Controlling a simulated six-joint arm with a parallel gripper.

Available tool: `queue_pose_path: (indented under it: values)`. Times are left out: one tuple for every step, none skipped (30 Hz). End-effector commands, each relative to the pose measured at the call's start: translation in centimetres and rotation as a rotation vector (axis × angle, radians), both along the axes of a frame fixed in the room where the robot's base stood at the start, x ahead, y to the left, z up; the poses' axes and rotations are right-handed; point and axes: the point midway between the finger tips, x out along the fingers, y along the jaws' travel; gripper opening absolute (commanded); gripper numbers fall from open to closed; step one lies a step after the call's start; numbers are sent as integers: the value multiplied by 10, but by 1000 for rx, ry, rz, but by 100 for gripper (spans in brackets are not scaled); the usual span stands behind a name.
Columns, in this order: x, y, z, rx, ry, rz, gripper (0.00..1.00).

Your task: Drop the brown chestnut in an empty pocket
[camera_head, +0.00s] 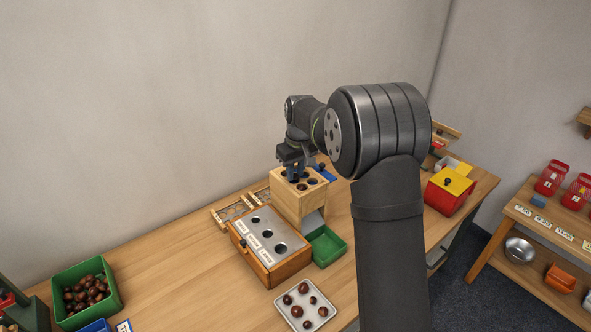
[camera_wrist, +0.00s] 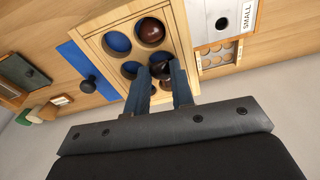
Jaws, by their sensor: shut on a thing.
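A light wooden box (camera_head: 290,202) with round pockets in its top stands mid-table; its top also shows in the wrist view (camera_wrist: 100,43). In the wrist view, two left pockets (camera_wrist: 117,42) show bare blue bottoms. A glossy brown chestnut (camera_wrist: 151,31) sits in a pocket at the upper right. My gripper (camera_wrist: 163,77) is over the near part of the box top, shut on a dark brown chestnut (camera_wrist: 160,70) between its fingertips. The fingers partly hide that chestnut and the pocket below it, so I cannot tell its exact height. My gripper also shows above the box in the head view (camera_head: 294,172).
A wooden sorter (camera_head: 285,268) with three labelled holes stands in front of the box. A green tray (camera_head: 327,245) is beside it. A white tray (camera_head: 287,311) holds several chestnuts, as does a green bin (camera_head: 112,292). A blue knobbed panel (camera_wrist: 88,72) adjoins the box.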

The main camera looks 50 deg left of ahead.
Motion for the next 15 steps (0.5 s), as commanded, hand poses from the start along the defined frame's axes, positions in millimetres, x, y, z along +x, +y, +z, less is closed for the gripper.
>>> queue_pose_path:
  values:
    - [0, 0, 0, 0, 0, 0, 11]
    - [0, 0, 0, 0, 0, 0, 11]
    - [0, 0, 0, 0, 0, 0, 11]
    - [0, 0, 0, 0, 0, 0, 11]
    - [0, 0, 0, 0, 0, 0, 11]
    - [0, 0, 0, 0, 0, 0, 26]
    - [0, 0, 0, 0, 0, 0, 31]
    - [0, 0, 0, 0, 0, 0, 37]
    - [0, 0, 0, 0, 0, 0, 45]
    - [0, 0, 0, 0, 0, 0, 47]
    - [0, 0, 0, 0, 0, 0, 47]
    - [0, 0, 0, 0, 0, 0, 47]
    - [0, 0, 0, 0, 0, 0, 47]
    - [0, 0, 0, 0, 0, 0, 47]
    - [0, 0, 0, 0, 0, 0, 47]
